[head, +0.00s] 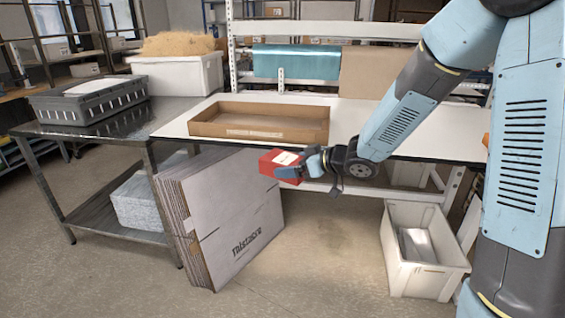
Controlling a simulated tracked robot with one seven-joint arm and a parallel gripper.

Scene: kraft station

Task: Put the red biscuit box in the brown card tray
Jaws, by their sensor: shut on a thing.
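The red biscuit box (270,166) has a pale label on its side. My gripper (292,168) is shut on its right part and holds it up at the front edge of the white table, in front of the brown card tray. The brown card tray (258,134) is a shallow open box on the white table, and its inside looks empty. The fingers cover part of the red box. The exact gap between the box and the table edge cannot be told from this view.
The white table (350,124) is clear right of the tray. A steel table (110,138) at left holds a grey crate (92,104) and a white bin (180,76). Flat cartons (230,215) lean below. A white bin (405,270) stands on the floor at right.

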